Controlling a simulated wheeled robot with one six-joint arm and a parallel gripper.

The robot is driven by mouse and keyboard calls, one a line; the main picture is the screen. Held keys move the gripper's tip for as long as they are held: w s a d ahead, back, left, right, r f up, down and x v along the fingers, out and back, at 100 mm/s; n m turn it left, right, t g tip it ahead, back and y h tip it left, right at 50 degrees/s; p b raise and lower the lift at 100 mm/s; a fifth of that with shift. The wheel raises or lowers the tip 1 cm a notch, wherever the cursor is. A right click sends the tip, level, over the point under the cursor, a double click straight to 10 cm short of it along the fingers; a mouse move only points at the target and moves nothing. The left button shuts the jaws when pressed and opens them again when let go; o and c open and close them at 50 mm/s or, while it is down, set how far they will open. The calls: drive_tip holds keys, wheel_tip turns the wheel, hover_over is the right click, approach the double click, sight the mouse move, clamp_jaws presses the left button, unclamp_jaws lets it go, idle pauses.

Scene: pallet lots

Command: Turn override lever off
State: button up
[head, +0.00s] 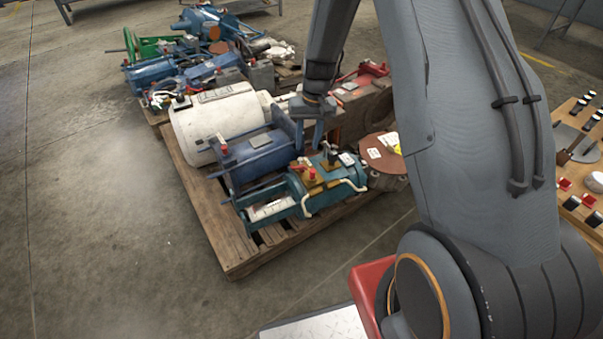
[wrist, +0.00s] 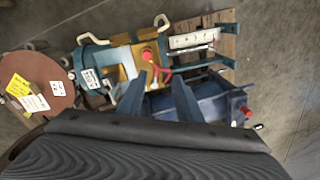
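A teal machine (head: 322,192) with yellow plates lies on the wooden pallet; it also shows in the wrist view (wrist: 119,57). A red lever (wrist: 165,71) with a round red knob stands on its yellow plate. I cannot read a label that marks it as the override lever. In the head view a red knob (head: 311,174) shows on the same machine. My gripper (wrist: 157,92) is open, its two fingers apart with nothing between them. In the head view my gripper (head: 310,135) is above and behind the machine, partly hidden by the arm. The lever lies just beyond the fingertips in the wrist view.
A blue machine (head: 262,158) and a white motor (head: 218,125) share the pallet (head: 233,253). A rust-brown round flange with tags (wrist: 40,82) stands beside the teal machine. A panel with knobs (head: 571,152) is at the right edge. Open concrete floor lies left.

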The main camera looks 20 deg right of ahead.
drive_tip(key=b, duration=0.1)
approach(302, 168)
drive_tip(key=f, duration=0.2)
drive_tip(key=f+b, duration=0.1)
drive_tip(key=f, duration=0.5)
drive_tip(key=shift+w+a+b, duration=0.1)
drive_tip(key=shift+a+b, duration=0.2)
drive_tip(key=shift+a, duration=0.05)
clamp_jaws()
